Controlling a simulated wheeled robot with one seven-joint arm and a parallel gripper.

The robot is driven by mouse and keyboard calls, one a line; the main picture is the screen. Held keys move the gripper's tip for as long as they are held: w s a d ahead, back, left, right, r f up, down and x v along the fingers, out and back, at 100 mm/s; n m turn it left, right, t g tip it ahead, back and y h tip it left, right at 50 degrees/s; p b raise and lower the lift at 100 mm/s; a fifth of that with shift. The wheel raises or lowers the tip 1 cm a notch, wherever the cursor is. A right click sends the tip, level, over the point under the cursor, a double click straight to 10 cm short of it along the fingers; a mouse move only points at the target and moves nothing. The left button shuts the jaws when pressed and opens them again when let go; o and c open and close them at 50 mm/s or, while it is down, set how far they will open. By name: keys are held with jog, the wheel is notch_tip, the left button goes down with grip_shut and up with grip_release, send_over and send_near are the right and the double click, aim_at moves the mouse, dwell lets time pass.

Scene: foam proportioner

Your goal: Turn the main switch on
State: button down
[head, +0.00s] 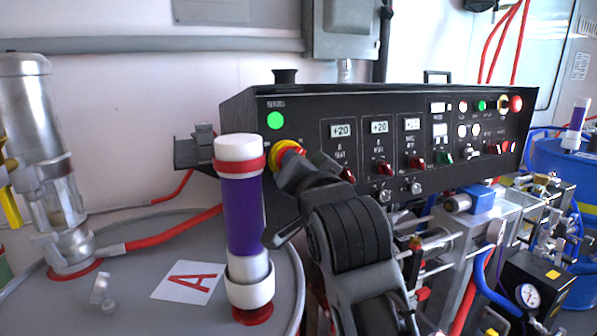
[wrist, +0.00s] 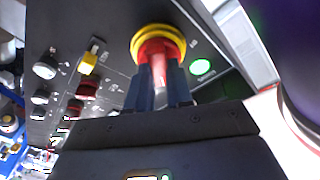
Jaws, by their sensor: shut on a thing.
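The main switch (head: 284,151) is a red knob on a yellow ring at the left end of the black control panel (head: 240,108). It also shows in the wrist view (wrist: 157,46), at the top centre. My gripper (head: 291,172) is at the switch, with its two fingers on either side of the red handle and shut on it. A round green light (head: 275,120) glows on the panel just above the switch.
A purple cylinder with white ends (head: 241,215) stands close to the left of my gripper, on a grey drum top (head: 140,245). More knobs, displays and lit buttons (head: 470,125) run right along the panel. Pipes and hoses crowd the lower right.

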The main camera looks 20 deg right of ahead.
jog(key=shift+m, duration=0.7)
jog(key=c, duration=1)
grip_release()
jog(key=shift+s+a+b, duration=0.25)
jog(key=shift+s+b, duration=0.05)
jog(key=shift+s, duration=0.95)
jog(key=shift+s+a+b, duration=0.2)
jog(key=shift+s+b, duration=0.1)
jog(key=shift+s, duration=1)
jog(key=shift+s+a+b, duration=0.25)
jog(key=shift+s+b, duration=0.05)
jog(key=shift+s, duration=0.95)
